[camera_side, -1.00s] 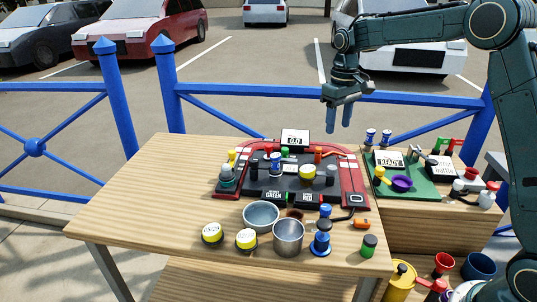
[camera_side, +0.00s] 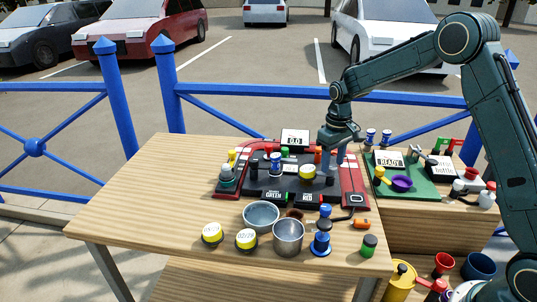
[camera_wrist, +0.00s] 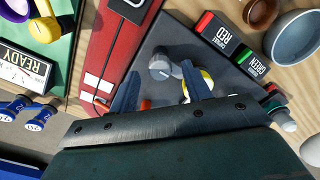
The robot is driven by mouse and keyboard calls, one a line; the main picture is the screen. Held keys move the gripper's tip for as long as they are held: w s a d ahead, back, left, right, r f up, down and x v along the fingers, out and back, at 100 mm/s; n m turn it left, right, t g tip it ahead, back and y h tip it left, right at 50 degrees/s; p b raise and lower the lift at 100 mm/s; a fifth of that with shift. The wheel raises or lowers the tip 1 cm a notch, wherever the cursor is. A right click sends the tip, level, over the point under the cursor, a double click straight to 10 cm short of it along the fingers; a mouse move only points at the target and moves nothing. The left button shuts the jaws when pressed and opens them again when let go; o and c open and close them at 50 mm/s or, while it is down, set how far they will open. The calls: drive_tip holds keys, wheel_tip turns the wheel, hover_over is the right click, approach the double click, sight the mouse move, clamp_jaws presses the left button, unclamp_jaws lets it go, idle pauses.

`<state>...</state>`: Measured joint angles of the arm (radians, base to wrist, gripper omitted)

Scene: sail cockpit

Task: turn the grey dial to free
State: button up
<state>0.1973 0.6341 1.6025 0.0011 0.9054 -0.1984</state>
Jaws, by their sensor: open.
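The grey dial (camera_wrist: 160,67) shows in the wrist view on the dark panel, between the red strip and a round yellow-and-white thing. It has a light pointer mark and a grey body reaching toward the right finger. In the side view the dial (camera_side: 329,181) is small and dark, just under my fingers. My gripper (camera_wrist: 158,78) is open and empty, its fingers pointing down at the panel, one on each side of the dial in the wrist view. I cannot tell whether a finger touches it. My gripper (camera_side: 332,166) is low over the panel's right part in the side view.
A yellow-topped knob (camera_side: 307,171) stands close left of my fingers, with an orange-red piece beside them. A display reading 0.0 (camera_side: 294,137) stands behind. Metal cups (camera_side: 288,232) stand in front. A green board (camera_side: 415,190) with a READY sign lies right.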

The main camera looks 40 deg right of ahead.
drive_tip(key=shift+f, duration=0.65)
drive_tip(key=c, duration=1)
drive_tip(key=shift+m, duration=0.3)
drive_tip(key=m, duration=0.5)
drive_tip(key=shift+m, duration=0.4)
drive_tip(key=m, duration=0.5)
drive_tip(key=shift+m, duration=0.3)
drive_tip(key=shift+r, duration=0.1)
